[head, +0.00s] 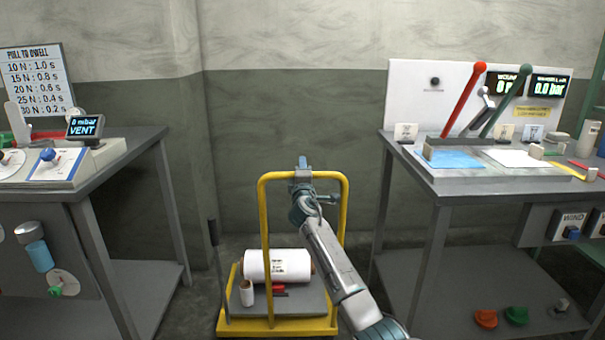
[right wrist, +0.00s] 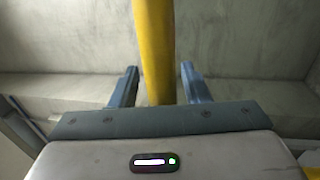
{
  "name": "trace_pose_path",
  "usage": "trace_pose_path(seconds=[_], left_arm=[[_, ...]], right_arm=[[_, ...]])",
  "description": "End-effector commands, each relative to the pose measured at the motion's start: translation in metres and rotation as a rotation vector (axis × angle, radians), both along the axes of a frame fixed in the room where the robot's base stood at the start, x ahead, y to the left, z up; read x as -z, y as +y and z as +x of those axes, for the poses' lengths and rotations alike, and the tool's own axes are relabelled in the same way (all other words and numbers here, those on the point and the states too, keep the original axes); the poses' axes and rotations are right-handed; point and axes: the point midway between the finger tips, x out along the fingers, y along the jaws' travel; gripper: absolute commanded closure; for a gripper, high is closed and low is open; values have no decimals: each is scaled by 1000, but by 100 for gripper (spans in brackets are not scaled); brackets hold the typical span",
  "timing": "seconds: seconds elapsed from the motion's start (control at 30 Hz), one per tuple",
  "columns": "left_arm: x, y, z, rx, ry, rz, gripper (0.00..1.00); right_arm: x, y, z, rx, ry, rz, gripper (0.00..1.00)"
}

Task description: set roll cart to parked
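The roll cart (head: 264,215) stands on the floor between the two benches, with a yellow tube frame and a low grey deck. A large white roll (head: 268,266) lies on its deck, with a small white roll (head: 246,293) and a red item in front. My right gripper (head: 303,166) is at the top bar of the cart's handle. In the right wrist view the yellow handle bar (right wrist: 155,50) runs between the two spread fingers, with a narrow gap on each side. My right arm hides part of the cart's right side. My left gripper is not in view.
A grey bench (head: 150,140) with a control panel and a VENT display stands at left. Another bench (head: 455,188) with red and green levers stands at right. Clear floor shows between the cart and both benches; a wall is behind.

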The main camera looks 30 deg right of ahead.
Motion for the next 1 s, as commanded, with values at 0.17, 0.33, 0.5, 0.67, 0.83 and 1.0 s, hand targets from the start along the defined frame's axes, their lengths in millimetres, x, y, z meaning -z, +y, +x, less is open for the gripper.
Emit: trace_pose_path(seconds=[0.17, 0.33, 0.5, 0.67, 0.83, 1.0], left_arm=[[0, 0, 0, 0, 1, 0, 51], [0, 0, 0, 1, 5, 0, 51], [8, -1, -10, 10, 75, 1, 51], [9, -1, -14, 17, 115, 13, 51], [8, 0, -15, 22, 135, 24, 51], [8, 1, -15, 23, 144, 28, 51]], right_arm=[[3, 1, 0, 0, 4, 1, 57], [5, 2, -3, -1, 5, 2, 57], [9, 13, -19, -2, 6, 2, 57], [15, 29, -45, -3, 5, 1, 57], [21, 44, -70, -2, 5, 3, 57], [25, 54, -85, -2, 5, 1, 57]])
